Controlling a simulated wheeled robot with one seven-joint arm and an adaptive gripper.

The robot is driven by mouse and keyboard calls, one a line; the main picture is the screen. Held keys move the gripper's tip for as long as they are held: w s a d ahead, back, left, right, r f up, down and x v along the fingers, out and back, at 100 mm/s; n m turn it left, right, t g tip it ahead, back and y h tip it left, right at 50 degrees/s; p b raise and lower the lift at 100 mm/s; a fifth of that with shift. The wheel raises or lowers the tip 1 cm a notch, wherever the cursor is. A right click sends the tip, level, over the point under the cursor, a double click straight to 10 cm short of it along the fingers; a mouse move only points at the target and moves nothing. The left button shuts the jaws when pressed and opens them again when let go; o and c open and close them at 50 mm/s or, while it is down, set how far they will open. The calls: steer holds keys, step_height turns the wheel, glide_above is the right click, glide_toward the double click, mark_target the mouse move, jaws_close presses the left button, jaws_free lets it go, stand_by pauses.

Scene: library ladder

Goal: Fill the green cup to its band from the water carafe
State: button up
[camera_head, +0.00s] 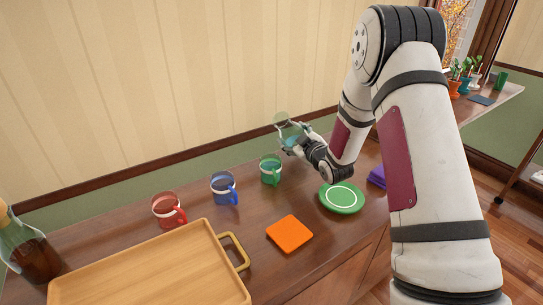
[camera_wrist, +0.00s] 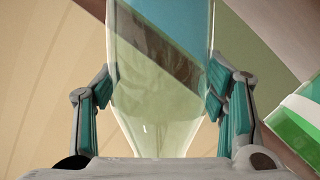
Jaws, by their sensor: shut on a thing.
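The green cup (camera_head: 271,171) stands on the wooden counter, with a pale band near its rim and its handle to the right. My gripper (camera_head: 293,144) is shut on the clear glass carafe (camera_head: 283,121), which it holds up behind and to the right of the cup, apparently tilted. Bluish water shows low in the carafe. In the wrist view the carafe (camera_wrist: 160,95) fills the space between both fingers (camera_wrist: 163,110). The green cup (camera_wrist: 297,130) shows partly at the right edge there. The water level inside the cup is hidden, and no stream is visible.
A blue cup (camera_head: 224,189) and a red cup (camera_head: 168,210) stand to the left. A wooden tray (camera_head: 150,275), an orange square (camera_head: 289,234) and a green plate (camera_head: 342,198) lie nearer. A dark bottle (camera_head: 30,255) stands far left. A purple item (camera_head: 377,177) lies beside my arm.

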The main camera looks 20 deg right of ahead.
mark_target(296, 123)
steer(key=m, duration=0.1)
steer(key=m+g+p, duration=0.1)
steer(key=m+p, duration=0.1)
steer(key=shift+w+d+r+g+y, duration=0.2)
steer(key=shift+d+r+g+y, duration=0.1)
steer(key=shift+g+y, duration=0.1)
steer(key=shift+f+m+p, duration=0.15)
steer(key=shift+m+p, duration=0.35)
steer(key=shift+p, duration=0.05)
steer(key=shift+a+f+m+g+y+p, duration=0.15)
steer(key=shift+f+m+g+y+p, duration=0.25)
steer(key=shift+m+g+y, duration=0.25)
steer(key=shift+r, duration=0.1)
steer(key=shift+r+p, duration=1.3)
steer(key=shift+r, duration=1.1)
